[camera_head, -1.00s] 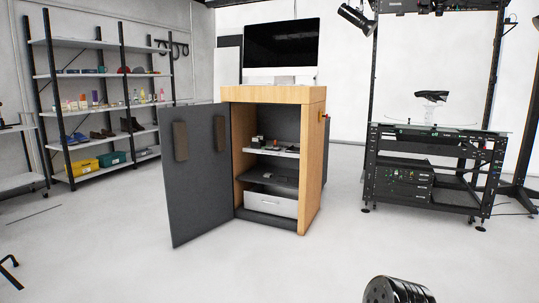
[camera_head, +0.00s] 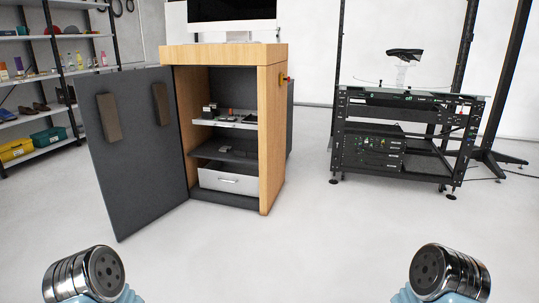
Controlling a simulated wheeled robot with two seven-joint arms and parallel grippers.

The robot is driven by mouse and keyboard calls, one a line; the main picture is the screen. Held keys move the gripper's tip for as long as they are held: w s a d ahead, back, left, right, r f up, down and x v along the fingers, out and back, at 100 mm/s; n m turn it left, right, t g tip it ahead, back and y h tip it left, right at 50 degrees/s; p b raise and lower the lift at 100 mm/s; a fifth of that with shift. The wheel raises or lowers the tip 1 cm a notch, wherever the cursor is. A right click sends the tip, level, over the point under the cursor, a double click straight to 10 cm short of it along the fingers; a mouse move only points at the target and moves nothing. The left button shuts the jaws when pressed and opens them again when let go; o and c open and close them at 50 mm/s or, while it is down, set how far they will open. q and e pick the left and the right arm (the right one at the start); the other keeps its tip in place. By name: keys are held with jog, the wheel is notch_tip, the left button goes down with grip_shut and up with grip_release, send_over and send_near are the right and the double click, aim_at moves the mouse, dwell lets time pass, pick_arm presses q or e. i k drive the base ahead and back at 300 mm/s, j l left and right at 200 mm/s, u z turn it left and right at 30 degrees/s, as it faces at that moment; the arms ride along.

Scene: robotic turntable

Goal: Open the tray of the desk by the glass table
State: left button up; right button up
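The desk (camera_head: 220,53) is a wooden cabinet with a monitor on top, left of centre. Its dark door (camera_head: 135,150) stands wide open to the left. Inside are a pale upper shelf tray (camera_head: 238,123) with small items, a dark middle shelf (camera_head: 225,152) and a light grey drawer (camera_head: 232,183) with a handle at the bottom. The drawer front sits inside the cabinet and looks pushed in. The glass table (camera_head: 415,98), a black frame with a glass top, stands to the right. Two metal joints of my arms show at the bottom corners, but neither gripper is visible.
A shelving unit (camera_head: 45,37) with shoes, bottles and boxes stands at the far left. Black stand legs (camera_head: 490,155) are at the right. The white floor (camera_head: 290,240) before the cabinet is clear. The open door reaches out towards me on the left.

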aim_at(245, 119)
jog(key=i+z, duration=0.35)
jog(key=i, duration=1.7)
